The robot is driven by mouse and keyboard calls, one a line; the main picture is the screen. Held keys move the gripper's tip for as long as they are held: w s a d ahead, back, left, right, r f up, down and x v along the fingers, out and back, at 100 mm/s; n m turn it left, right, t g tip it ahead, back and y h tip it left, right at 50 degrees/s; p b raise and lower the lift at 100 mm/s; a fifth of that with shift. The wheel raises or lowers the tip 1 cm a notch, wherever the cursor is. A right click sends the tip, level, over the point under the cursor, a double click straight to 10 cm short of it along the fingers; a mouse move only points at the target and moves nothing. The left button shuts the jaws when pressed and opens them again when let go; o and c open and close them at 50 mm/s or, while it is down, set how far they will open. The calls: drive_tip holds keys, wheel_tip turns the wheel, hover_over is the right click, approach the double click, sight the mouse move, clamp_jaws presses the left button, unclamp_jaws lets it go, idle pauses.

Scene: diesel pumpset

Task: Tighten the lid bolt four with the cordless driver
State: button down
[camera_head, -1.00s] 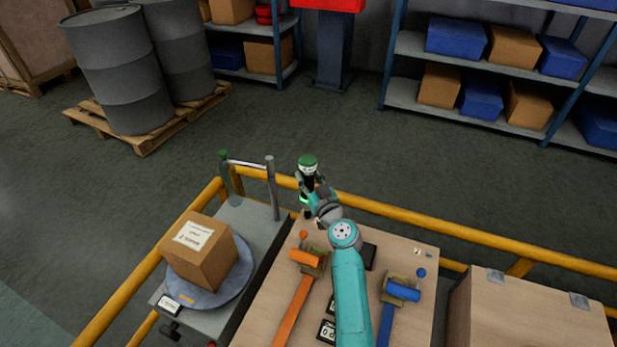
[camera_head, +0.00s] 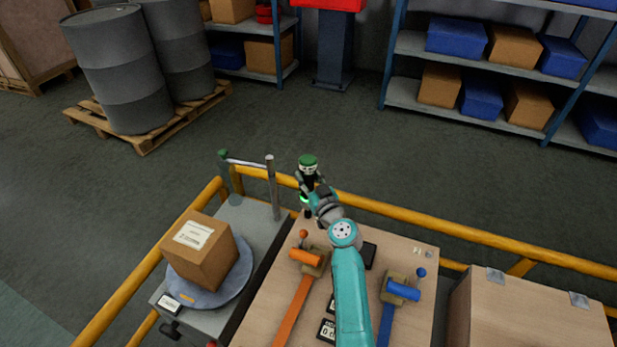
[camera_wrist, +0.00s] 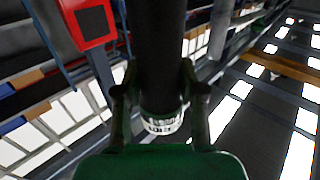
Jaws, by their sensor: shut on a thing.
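My gripper (camera_head: 310,190) is shut on the cordless driver (camera_head: 308,163), a dark tool with a green end, held upright near the far edge of the bench. I cannot make out lid bolt four or the lid in either view.
A cardboard box (camera_head: 200,252) sits on a round plate at left. A yellow rail (camera_head: 430,222) runs behind; open floor lies beyond.

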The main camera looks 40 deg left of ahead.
sight(312, 169)
drive_tip(key=shift+r, duration=2.5)
